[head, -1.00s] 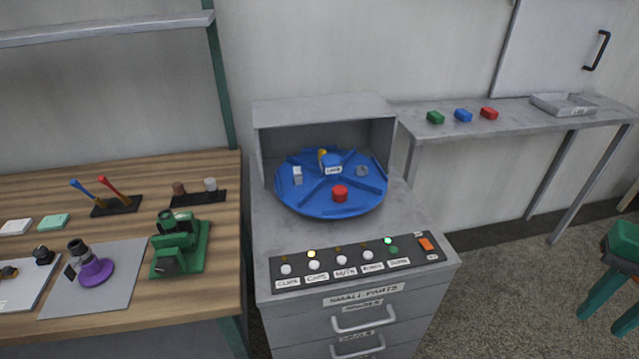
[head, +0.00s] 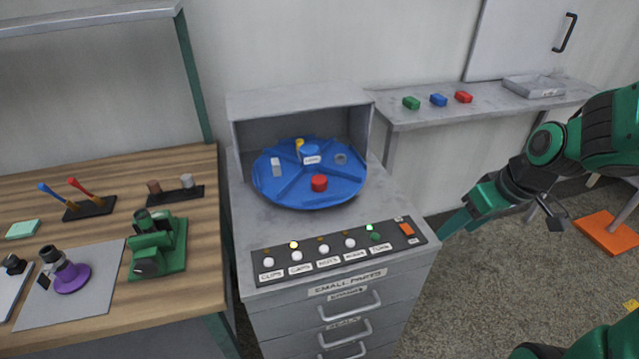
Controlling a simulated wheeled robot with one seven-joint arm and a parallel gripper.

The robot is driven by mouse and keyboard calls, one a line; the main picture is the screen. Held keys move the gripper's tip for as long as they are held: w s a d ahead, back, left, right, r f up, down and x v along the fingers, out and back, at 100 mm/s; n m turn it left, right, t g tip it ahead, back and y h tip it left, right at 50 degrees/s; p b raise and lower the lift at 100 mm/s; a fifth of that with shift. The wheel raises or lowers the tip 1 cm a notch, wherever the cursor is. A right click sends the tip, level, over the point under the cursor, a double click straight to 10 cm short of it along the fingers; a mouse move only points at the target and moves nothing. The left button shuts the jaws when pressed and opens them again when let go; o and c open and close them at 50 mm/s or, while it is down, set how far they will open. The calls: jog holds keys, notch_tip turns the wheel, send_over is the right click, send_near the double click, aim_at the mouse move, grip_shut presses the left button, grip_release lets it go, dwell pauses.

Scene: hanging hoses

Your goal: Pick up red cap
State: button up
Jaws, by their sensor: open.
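The red cap (head: 319,183) is a short red cylinder on the front part of the blue divided turntable (head: 289,200), which sits partly inside a grey open-fronted housing on a drawer cabinet. My gripper (head: 452,226) is at the right of the head view, off the cabinet's right side and well apart from the cap. Its green fingers point down and left. It is open and nothing shows between the fingers.
A button panel (head: 338,250) lies along the cabinet's front, with a yellow and a green light lit. The housing (head: 300,104) covers the turntable's back. A wooden bench (head: 190,265) stands left. A grey shelf table (head: 430,117) with green, blue and red blocks is behind right.

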aim_at(321, 179)
jog(key=w+a+n+y, duration=0.1)
jog(key=w+a, duration=0.1)
jog(key=a, duration=0.2)
jog(key=w+a+f+n+t+y, duration=0.1)
jog(key=w+a+n+y, duration=0.1)
jog(key=w+a, duration=0.1)
jog(key=w+a+n+t+y, duration=0.1)
jog(key=w+a, duration=0.1)
jog(key=a, duration=0.3)
jog(key=shift+w+a+f+n, duration=0.3)
jog(key=shift+w+f+n, duration=0.1)
jog(key=w+a+t+y, duration=0.1)
jog(key=w+a, duration=0.1)
jog(key=a, duration=0.2)
jog(key=w+a+r+n+t+y, duration=0.1)
jog(key=w+a+y, duration=0.1)
jog(key=w+a, duration=0.1)
jog(key=w+a+n+t+y, duration=0.1)
jog(key=w+a, duration=0.2)
jog(key=a, duration=0.3)
jog(key=shift+w+a+r+y, duration=0.1)
jog(key=shift+w+r+y, duration=0.1)
jog(key=shift+r+y, duration=0.15)
jog(key=shift+f+x, duration=0.1)
jog(key=shift+x, duration=1.4)
jog(key=shift+f+x, duration=0.15)
jog(key=shift+x, duration=1.3)
jog(key=c, duration=1.1)
